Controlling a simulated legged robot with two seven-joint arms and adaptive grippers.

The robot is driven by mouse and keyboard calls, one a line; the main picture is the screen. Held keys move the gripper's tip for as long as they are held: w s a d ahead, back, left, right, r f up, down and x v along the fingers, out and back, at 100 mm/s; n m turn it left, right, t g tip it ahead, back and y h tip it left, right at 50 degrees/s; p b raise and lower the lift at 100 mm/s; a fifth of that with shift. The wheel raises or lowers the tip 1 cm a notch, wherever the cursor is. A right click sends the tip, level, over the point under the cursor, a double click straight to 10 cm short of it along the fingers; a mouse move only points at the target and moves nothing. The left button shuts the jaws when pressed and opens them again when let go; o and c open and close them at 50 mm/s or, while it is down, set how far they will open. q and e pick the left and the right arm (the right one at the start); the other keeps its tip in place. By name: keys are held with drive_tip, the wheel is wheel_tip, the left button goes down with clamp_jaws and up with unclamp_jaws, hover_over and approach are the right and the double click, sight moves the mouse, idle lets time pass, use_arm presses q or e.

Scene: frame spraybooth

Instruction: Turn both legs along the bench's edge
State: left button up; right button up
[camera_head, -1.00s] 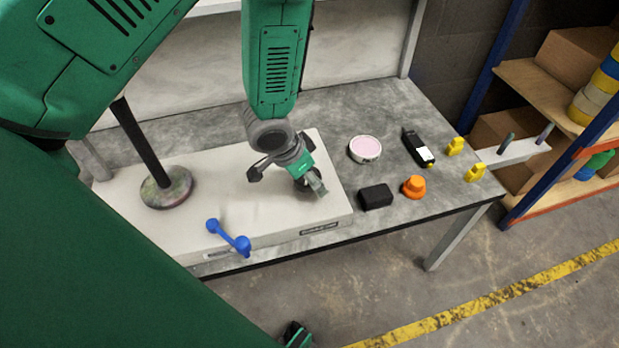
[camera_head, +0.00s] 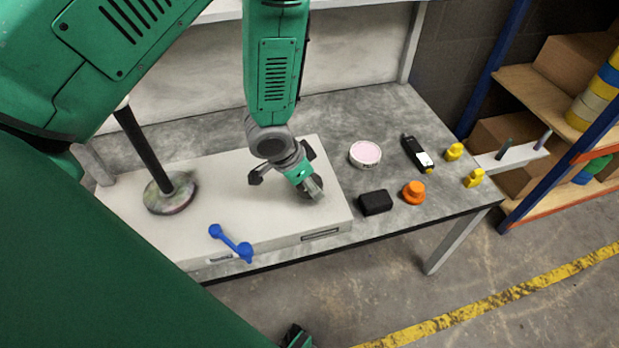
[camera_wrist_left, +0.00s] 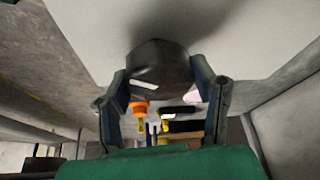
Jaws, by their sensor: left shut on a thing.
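My left gripper (camera_head: 308,183) hangs low over the right part of the white slab (camera_head: 120,195). In the left wrist view its two fingers (camera_wrist_left: 165,85) stand on either side of a dark round piece (camera_wrist_left: 160,62) and are shut on it. The head view mostly hides that piece behind the gripper. The bench (camera_head: 425,190) has a grey top, and its front edge runs below the slab. Two small yellow pieces (camera_head: 454,151) (camera_head: 473,178) stand near its right end. I cannot tell which pieces are the two legs. My right gripper is not clearly seen.
A blue bar with rounded ends (camera_head: 231,243) lies by the slab's front edge. A black block (camera_head: 375,202), orange knob (camera_head: 413,192), pink-topped tub (camera_head: 365,154) and black handheld device (camera_head: 416,154) stand right of it. A dark post on a round base (camera_head: 170,193) stands left.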

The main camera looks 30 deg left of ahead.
use_arm(q)
drive_tip(key=m+p, duration=0.2)
drive_tip(key=p, duration=0.1)
drive_tip(key=m+g+h+p, duration=0.1)
drive_tip(key=m+p, duration=0.2)
drive_tip(key=m+g+h+p, duration=0.1)
drive_tip(key=m+p, duration=0.2)
drive_tip(key=p, duration=0.1)
drive_tip(key=shift+w+r, duration=0.15)
drive_tip(key=shift+r, duration=0.1)
drive_tip(key=shift+m+g+p, duration=0.3)
drive_tip(key=shift+m+p, duration=0.35)
drive_tip(key=shift+m, duration=0.05)
drive_tip(key=shift+f+m+g+p, duration=0.15)
drive_tip(key=shift+m+g+p, duration=0.35)
drive_tip(key=shift+m, duration=0.6)
drive_tip(key=o, duration=1.2)
drive_tip(key=shift+f, duration=0.1)
drive_tip(key=shift+c, duration=0.2)
drive_tip(key=shift+a, duration=0.1)
drive_tip(key=v, duration=1.2)
drive_tip(key=shift+a+h, duration=0.2)
drive_tip(key=shift+h, duration=0.1)
